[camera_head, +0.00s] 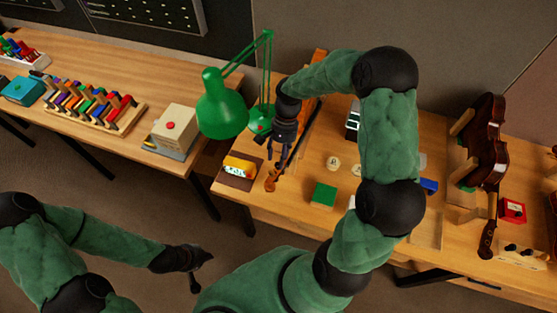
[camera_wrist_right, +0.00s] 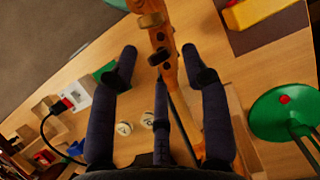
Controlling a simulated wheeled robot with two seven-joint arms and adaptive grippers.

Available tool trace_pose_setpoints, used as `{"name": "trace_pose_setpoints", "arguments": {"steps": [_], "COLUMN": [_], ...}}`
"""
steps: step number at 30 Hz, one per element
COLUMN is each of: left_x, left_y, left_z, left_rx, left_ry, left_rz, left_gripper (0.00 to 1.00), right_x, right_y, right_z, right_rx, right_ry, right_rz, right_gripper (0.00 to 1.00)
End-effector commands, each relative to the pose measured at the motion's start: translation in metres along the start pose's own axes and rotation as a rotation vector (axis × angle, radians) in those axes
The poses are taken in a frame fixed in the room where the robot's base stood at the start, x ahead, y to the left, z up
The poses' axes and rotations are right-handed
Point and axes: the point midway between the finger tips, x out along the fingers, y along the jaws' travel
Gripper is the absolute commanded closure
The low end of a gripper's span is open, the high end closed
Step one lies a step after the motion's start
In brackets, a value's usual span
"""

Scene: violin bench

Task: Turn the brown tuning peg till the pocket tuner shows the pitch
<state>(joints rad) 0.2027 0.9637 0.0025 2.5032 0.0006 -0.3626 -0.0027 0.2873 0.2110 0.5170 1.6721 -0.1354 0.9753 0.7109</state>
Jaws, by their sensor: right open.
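The violin's scroll and pegbox (camera_head: 272,181) point toward the front edge of the right bench. In the wrist view, the pegbox (camera_wrist_right: 171,72) lies between the spread fingers of my right gripper (camera_wrist_right: 158,68). A brown knob, apparently the brown tuning peg (camera_wrist_right: 151,20), sits beyond the fingertips, and a darker peg (camera_wrist_right: 158,57) lies nearer. My right gripper also shows in the head view (camera_head: 282,150); it is open and empty above the neck. A yellow-orange device with a lit face, likely the pocket tuner (camera_head: 238,167), stands left of the scroll; its reading is illegible. My left gripper (camera_head: 198,262) hangs away from the bench.
A green lamp (camera_head: 222,105) stands close left of my right gripper. A green block (camera_head: 323,195) and round pale labelled pieces (camera_head: 333,162) lie right of the neck. Another violin (camera_head: 486,145) stands at the far right. A gap separates the two benches.

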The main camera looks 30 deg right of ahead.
Motion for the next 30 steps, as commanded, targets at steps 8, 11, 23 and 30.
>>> {"name": "trace_pose_setpoints", "arguments": {"steps": [8,11,23,30], "left_x": [0.0,0.0,0.0,-0.002], "left_y": [0.0,0.0,0.0,0.001], "left_z": [0.0,0.0,0.0,0.0], "left_rx": [0.0,0.0,0.0,0.0], "left_ry": [0.0,0.0,0.0,0.0], "left_rz": [0.0,0.0,0.0,0.0], "left_gripper": [1.0,1.0,1.0,1.0], "right_x": [0.021,0.022,0.022,0.022], "right_y": [0.0,0.0,0.0,-0.002], "right_z": [0.0,0.0,0.0,0.001], "right_rx": [0.0,0.0,0.0,-0.085], "right_ry": [-0.001,0.0,0.0,0.0], "right_rz": [0.001,0.0,0.0,0.036], "right_gripper": [0.53,0.53,1.0,1.0]}}
